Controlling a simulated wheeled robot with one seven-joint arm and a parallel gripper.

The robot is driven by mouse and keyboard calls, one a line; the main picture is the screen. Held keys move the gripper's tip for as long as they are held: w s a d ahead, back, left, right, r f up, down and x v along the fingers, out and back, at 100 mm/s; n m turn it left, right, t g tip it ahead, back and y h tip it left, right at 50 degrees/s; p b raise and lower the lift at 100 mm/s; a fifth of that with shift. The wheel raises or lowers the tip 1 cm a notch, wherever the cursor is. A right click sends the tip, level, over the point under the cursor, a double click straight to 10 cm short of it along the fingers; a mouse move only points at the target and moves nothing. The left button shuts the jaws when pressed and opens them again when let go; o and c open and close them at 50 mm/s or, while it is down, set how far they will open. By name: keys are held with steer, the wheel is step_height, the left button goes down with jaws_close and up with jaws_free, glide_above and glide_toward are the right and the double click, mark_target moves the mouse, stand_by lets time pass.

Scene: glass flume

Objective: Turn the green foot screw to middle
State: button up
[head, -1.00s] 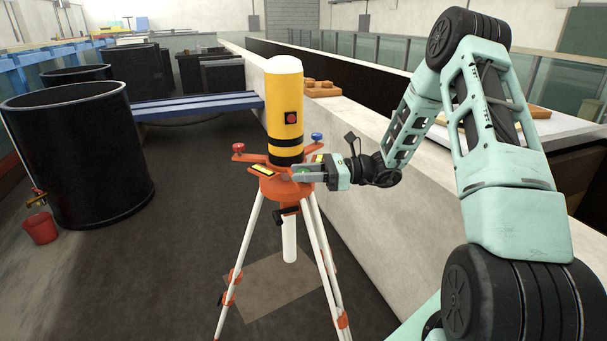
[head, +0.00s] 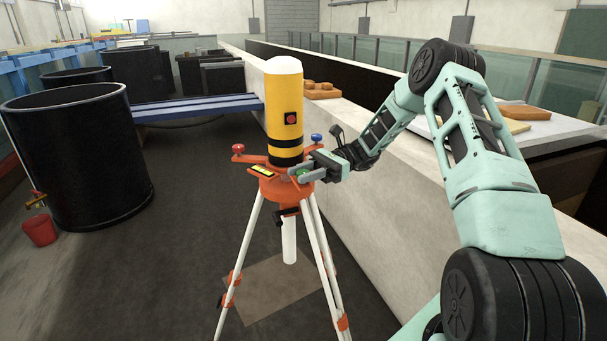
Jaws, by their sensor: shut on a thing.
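A yellow cylindrical instrument (head: 284,100) with black bands and a red button stands upright on an orange tripod head (head: 270,187). The green foot screw (head: 303,172) is at the near right corner of the head, partly covered by the fingers. My gripper (head: 302,172) reaches in from the right and is shut on the green foot screw. A red foot screw (head: 238,148) sits at the left corner and a blue foot screw (head: 316,138) behind my gripper. A yellow-framed level vial (head: 261,171) lies on the head's front left; its bubble is too small to read.
The tripod's white legs (head: 241,262) stand on the dark floor over a brown patch. A long pale flume wall (head: 400,180) runs close on the right. Black tanks (head: 85,160) and a red bucket (head: 40,229) are at left. The floor between is clear.

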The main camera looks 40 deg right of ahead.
stand_by(0.3)
steer(key=o, duration=0.9)
steer(key=shift+o, duration=0.2)
steer(key=d+b, duration=0.6)
steer(key=d, duration=1.1)
steer(key=shift+s+d, duration=0.15)
steer(key=shift+d, duration=0.1)
steer(key=shift+d, duration=0.1)
